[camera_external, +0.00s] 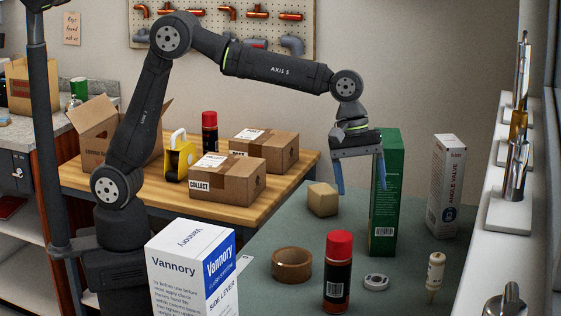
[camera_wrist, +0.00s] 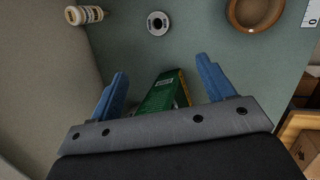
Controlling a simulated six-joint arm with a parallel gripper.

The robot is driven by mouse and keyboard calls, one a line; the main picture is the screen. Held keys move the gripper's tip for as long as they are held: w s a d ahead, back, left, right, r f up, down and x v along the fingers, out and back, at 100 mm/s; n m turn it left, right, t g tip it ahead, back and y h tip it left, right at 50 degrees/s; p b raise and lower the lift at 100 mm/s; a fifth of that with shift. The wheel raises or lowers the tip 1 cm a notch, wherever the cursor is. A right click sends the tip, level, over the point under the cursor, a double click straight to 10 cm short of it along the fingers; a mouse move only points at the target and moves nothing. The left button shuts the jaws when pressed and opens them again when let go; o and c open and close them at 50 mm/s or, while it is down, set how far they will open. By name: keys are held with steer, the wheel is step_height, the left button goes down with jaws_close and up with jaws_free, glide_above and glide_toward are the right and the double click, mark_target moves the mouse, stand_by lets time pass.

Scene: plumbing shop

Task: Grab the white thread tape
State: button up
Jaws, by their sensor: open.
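The white thread tape (camera_external: 376,283) is a small flat white roll lying on the grey-green table, between the red-capped can and a small bottle. In the wrist view the tape (camera_wrist: 158,31) lies near the top centre, flat, with a dark hole. My gripper (camera_external: 360,178) is open and empty, its blue fingers pointing down well above the table, farther back than the tape. In the wrist view my gripper (camera_wrist: 162,72) has the tape beyond its fingertips, with a green box (camera_wrist: 165,95) showing between the fingers.
The tall green box (camera_external: 386,200) stands close beside my gripper. A white angle-valve box (camera_external: 446,185), brown ring (camera_external: 291,277), red-capped can (camera_external: 338,270), small bottle (camera_external: 435,270) and tan block (camera_external: 322,199) stand around. A Vannory box (camera_external: 180,275) stands in front.

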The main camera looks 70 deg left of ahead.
steer(key=w+d+f+n+y, duration=0.2)
steer(key=d+f+n+y, duration=0.1)
steer(key=d+n, duration=0.25)
glide_above(376, 278)
steer(key=shift+n+g, duration=0.3)
steer(key=shift+n, duration=0.05)
step_height(376, 278, down, 12)
steer(key=shift+w+d+f, duration=0.1)
steer(key=shift+d+f, duration=0.05)
steer(key=shift+a+f, duration=0.2)
steer(key=shift+f, duration=2.5)
steer(key=shift+c, duration=0.4)
steer(key=c, duration=1)
